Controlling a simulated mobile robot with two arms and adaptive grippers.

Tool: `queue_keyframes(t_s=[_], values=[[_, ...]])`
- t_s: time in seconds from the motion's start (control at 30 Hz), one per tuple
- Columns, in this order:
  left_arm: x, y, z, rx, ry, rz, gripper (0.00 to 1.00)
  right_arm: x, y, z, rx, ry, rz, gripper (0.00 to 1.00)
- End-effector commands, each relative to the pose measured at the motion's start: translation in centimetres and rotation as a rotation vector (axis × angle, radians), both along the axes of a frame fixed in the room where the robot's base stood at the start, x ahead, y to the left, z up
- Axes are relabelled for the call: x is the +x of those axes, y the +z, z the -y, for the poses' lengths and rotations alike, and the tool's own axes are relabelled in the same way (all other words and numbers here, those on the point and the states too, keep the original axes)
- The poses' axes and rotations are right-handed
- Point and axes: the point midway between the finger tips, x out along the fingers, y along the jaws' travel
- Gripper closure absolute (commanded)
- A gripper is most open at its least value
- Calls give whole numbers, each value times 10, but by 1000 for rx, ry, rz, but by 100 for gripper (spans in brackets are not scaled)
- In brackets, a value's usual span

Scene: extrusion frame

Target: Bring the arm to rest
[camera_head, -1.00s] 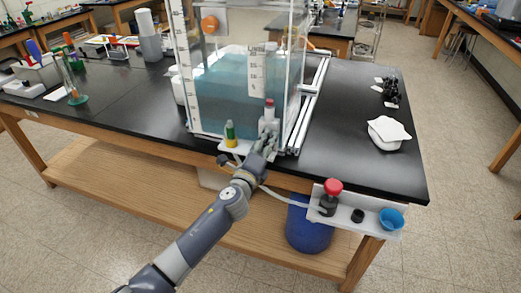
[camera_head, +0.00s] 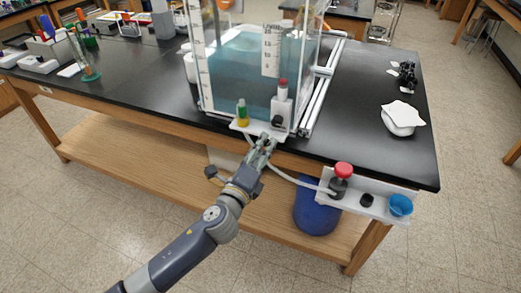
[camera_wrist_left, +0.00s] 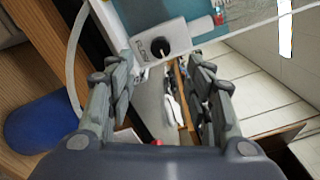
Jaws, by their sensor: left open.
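My left gripper (camera_head: 263,143) is open and empty in the head view. It is just in front of and below a small white valve box (camera_head: 283,105) with a black knob (camera_head: 278,121) and a red-topped bottle or cap above it. In the left wrist view, the two fingers of the left gripper (camera_wrist_left: 160,78) are spread apart with nothing between them. The black knob (camera_wrist_left: 157,46) and its white box (camera_wrist_left: 175,38) are ahead of the fingertips and apart from them. My left arm comes in from the lower left. My right gripper is not in view.
A clear tank (camera_head: 235,75) of blue water stands on the black bench (camera_head: 365,110). A pale hose (camera_head: 300,183) runs to a side shelf with a red-topped knob (camera_head: 343,170) and blue cup (camera_head: 400,205). A blue drum (camera_head: 315,215) is below. Open floor lies in front.

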Motion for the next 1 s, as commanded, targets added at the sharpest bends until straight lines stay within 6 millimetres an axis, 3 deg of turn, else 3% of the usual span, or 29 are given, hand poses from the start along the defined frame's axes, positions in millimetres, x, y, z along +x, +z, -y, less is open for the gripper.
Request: queue_keyframes(t_s=[0.47,0.57,0.67,0.87,1.0], values=[[-1,0,0,0,0,-1,52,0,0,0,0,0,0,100],[1,-13,-4,-13,10,-31,52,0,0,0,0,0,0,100],[3,-51,-16,-63,39,-123,52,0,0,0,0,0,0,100],[-14,-186,-61,-275,174,-444,52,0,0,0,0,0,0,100],[-53,-282,-94,-447,311,-660,52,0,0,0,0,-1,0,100]])
